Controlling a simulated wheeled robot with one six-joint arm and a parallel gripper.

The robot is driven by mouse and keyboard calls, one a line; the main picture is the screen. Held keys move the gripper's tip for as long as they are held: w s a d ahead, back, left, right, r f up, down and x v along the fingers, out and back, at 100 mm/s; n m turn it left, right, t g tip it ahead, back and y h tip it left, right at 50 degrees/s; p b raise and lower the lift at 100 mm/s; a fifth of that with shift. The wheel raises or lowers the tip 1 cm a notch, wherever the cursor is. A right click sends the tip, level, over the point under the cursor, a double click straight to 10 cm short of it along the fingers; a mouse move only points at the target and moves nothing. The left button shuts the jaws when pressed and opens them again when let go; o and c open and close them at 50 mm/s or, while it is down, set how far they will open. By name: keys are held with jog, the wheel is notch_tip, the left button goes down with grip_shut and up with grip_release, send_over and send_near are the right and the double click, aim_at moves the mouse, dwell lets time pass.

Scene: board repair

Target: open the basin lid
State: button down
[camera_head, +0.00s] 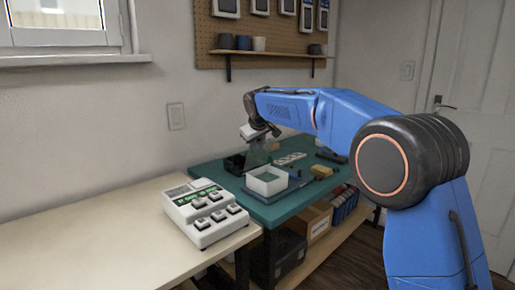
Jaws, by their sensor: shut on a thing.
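My gripper (254,141) is at the back left of the green-topped bench, pointing down. It is shut on what looks like the basin lid (257,156), a faint, see-through greenish panel that appears tilted up. A dark basin (234,163) sits on the bench just below and left of the gripper. The fingertips and the edge they hold are too small to make out. How far the lid stands from the basin is unclear.
A white open box (267,189) stands in front of the gripper on the green bench (273,214). Pale parts (290,159) and a yellow item (321,171) lie to the right. A white button unit (204,214) stands on the pale table (110,242), whose left part is clear.

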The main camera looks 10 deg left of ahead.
jog(key=shift+s+a+f, duration=0.15)
jog(key=shift+a+f, duration=0.15)
jog(key=shift+f, duration=0.1)
jog(key=c, duration=1.6)
grip_release()
jog(key=shift+a, duration=0.1)
jog(key=shift+c, duration=0.2)
jog(key=v, duration=1.7)
jog(key=shift+r, duration=0.35)
